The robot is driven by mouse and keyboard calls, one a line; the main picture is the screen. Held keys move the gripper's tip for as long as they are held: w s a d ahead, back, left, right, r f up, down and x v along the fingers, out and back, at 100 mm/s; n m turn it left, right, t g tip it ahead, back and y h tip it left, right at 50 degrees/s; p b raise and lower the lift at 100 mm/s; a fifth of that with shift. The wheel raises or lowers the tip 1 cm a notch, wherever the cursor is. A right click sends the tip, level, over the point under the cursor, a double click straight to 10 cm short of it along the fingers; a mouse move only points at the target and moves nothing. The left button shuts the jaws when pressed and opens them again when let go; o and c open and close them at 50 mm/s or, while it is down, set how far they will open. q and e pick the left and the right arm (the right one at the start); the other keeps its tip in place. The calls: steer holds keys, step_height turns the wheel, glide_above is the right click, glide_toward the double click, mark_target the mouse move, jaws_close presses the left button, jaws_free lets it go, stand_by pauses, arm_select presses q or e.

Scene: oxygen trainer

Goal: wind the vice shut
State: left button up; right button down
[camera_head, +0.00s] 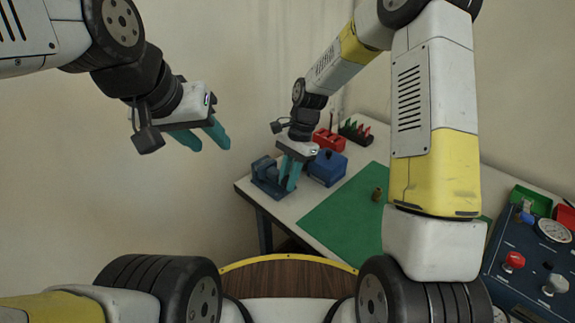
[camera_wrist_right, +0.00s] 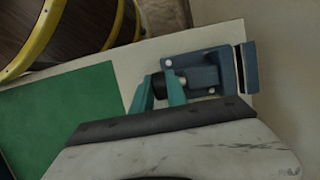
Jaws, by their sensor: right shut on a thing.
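The blue-grey vice (camera_head: 266,174) sits at the table's left corner in the head view. It also shows in the right wrist view (camera_wrist_right: 215,72), with its dark cylindrical screw end (camera_wrist_right: 169,81) facing my gripper. My right gripper (camera_head: 288,183) is at the vice's right side, its teal fingers pointing down. In the wrist view the fingers (camera_wrist_right: 158,88) are on both sides of the dark screw end, shut on it. The vice jaws are too small to read clearly. My left gripper (camera_head: 210,147) hangs in the air left of the table, fingers apart and empty.
A blue box (camera_head: 327,168) stands close right of my right gripper. Behind it are a red holder (camera_head: 328,139) and a rack (camera_head: 355,131). A brass fitting (camera_head: 377,194) stands on the green mat (camera_head: 326,215). A gauge panel (camera_head: 525,258) is at right.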

steer(key=shift+w+d+g+y, duration=0.15)
steer(key=shift+g+y, duration=0.95)
steer(key=c, duration=1.3)
jaws_free()
steer(key=shift+d+r, duration=0.1)
steer(key=v, duration=0.7)
steer(key=shift+w+d+r, duration=0.15)
steer(key=shift+r, duration=0.05)
